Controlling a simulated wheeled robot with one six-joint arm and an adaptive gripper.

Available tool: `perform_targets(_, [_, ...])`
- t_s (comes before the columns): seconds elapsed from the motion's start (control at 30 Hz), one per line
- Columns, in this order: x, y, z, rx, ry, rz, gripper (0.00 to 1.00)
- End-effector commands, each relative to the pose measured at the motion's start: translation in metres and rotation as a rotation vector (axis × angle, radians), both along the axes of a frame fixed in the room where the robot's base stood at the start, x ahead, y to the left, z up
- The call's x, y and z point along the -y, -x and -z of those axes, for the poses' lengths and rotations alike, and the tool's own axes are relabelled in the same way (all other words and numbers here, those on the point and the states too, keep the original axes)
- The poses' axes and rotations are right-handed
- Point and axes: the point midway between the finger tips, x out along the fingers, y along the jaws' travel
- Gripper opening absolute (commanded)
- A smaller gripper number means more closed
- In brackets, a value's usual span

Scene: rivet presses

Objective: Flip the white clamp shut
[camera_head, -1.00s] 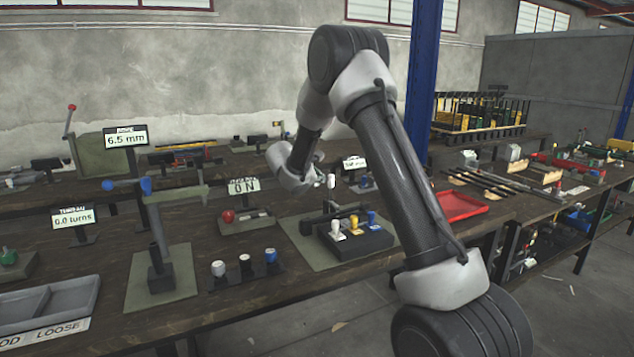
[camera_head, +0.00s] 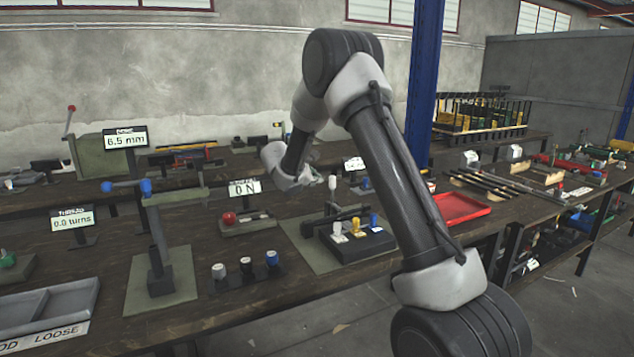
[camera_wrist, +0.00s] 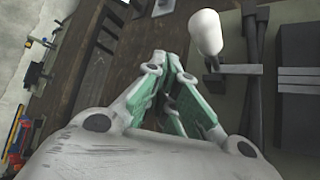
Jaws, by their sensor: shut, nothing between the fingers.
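A white-handled clamp lever (camera_head: 332,182) stands upright on the mat behind a dark block in the head view. Its white grip shows large in the wrist view (camera_wrist: 207,32), at the top right, on a dark bracket. My gripper (camera_wrist: 168,62) is shut and empty, its green-sided fingers together. In the wrist view it is left of the white grip, with a visible gap between them.
The dark block (camera_head: 357,246) in front carries small white, yellow and blue levers. A display reading 0 N (camera_head: 244,187) stands behind my wrist's left side. A red tray (camera_head: 461,208) lies to the right.

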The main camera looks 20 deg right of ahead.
Motion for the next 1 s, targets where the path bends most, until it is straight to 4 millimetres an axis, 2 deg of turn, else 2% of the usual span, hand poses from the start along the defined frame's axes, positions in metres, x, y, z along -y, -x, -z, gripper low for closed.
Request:
perform_targets(0.07, [-0.009,-0.006,0.001,0.000,-0.001,-0.002,0.00])
perform_targets(0.3, [-0.044,0.035,0.001,-0.001,0.000,-0.006,0.00])
perform_targets(0.5, [-0.066,0.059,0.001,-0.001,0.000,-0.006,0.00])
perform_targets(0.7, [-0.074,0.069,0.002,0.000,-0.001,-0.003,0.00])
perform_targets(1.0, [-0.074,0.069,0.002,0.000,-0.001,-0.003,0.00])
